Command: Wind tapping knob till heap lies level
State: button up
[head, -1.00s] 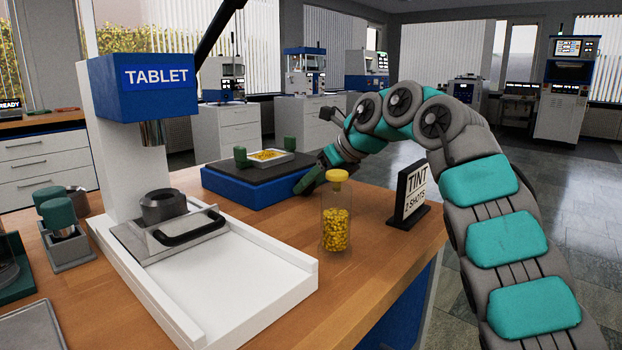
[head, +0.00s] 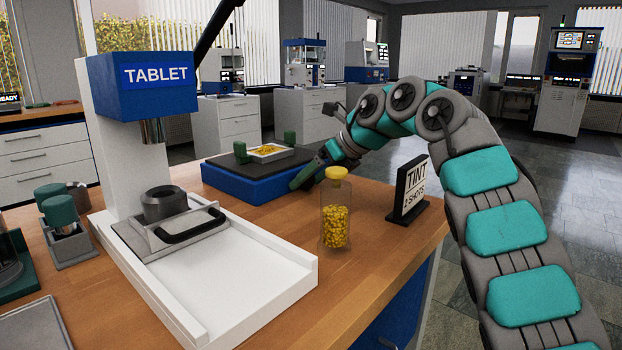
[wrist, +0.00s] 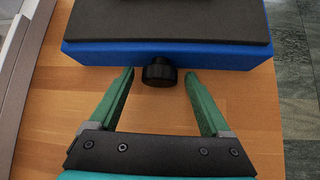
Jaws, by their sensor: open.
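The tapping knob (wrist: 159,73) is a small black ribbed knob on the front face of the blue tapper base (wrist: 218,55). My gripper (wrist: 163,85) is open, its two green fingers on either side of the knob with a gap on each side. The heap's exact shape is too small to tell. The knob is hidden in the head view, and my gripper (head: 308,178) shows there only in part.
A jar of yellow granules (head: 336,215) stands close in front of my gripper. A TINT sign (head: 408,190) stands to the right near the table edge. The TABLET press (head: 140,85) with its white base fills the left. Wooden tabletop is clear around the jar.

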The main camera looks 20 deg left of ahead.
jog(key=shift+d+r, duration=0.1)
jog(key=p+v, duration=0.1)
jog(key=v, duration=0.6)
jog(key=shift+d+r, duration=0.15)
jog(key=shift+d, duration=0.05)
jog(key=shift+r, duration=0.1)
